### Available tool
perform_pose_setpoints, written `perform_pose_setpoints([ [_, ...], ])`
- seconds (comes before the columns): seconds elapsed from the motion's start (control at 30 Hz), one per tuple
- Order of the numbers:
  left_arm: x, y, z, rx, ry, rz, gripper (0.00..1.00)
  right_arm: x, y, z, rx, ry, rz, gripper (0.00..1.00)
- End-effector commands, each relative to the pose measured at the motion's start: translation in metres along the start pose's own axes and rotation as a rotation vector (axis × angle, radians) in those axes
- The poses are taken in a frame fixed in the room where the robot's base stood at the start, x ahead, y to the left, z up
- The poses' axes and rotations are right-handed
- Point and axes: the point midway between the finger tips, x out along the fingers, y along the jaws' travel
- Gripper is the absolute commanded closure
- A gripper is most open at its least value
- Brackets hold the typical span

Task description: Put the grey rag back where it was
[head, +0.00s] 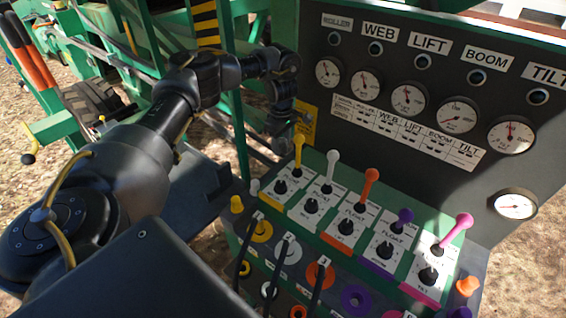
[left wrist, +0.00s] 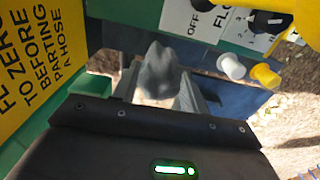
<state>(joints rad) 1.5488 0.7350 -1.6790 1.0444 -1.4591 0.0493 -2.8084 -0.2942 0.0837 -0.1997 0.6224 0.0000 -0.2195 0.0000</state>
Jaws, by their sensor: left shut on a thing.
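The grey rag (left wrist: 158,72) shows in the left wrist view as a bunched grey cloth between the two fingers of my left gripper (left wrist: 160,92). The gripper is shut on it. In the head view my left gripper (head: 284,124) points down at the left end of the control panel, behind the yellow lever. The rag cannot be made out in the head view, and its lower part is hidden in the wrist view. My right gripper is not in view.
The lever console (head: 262,207) with coloured levers stands close to my left gripper. Behind it rises a dark gauge panel (head: 440,65). A yellow warning sign (left wrist: 38,62) is beside the gripper. A yellow knob (left wrist: 265,76) and a white knob (left wrist: 231,66) stick out nearby.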

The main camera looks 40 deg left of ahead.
Motion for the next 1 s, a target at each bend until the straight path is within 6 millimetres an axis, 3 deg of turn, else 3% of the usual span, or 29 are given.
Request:
perform_pose_setpoints([
  [0.03,0.013,0.0,0.003,0.001,-0.002,-0.006,0.78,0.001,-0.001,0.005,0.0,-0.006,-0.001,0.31],
  [0.2,0.037,0.001,0.004,0.003,-0.001,-0.003,0.78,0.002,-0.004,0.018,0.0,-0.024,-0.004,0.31],
  [0.43,0.045,0.0,0.001,0.001,0.0,-0.001,0.78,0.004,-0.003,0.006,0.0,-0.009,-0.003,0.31],
  [0.63,0.075,0.0,0.002,0.0,-0.001,-0.003,0.78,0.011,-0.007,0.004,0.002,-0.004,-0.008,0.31],
  [1.0,0.083,0.0,0.0,0.0,0.0,-0.001,0.78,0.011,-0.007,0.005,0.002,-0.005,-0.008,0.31],
])
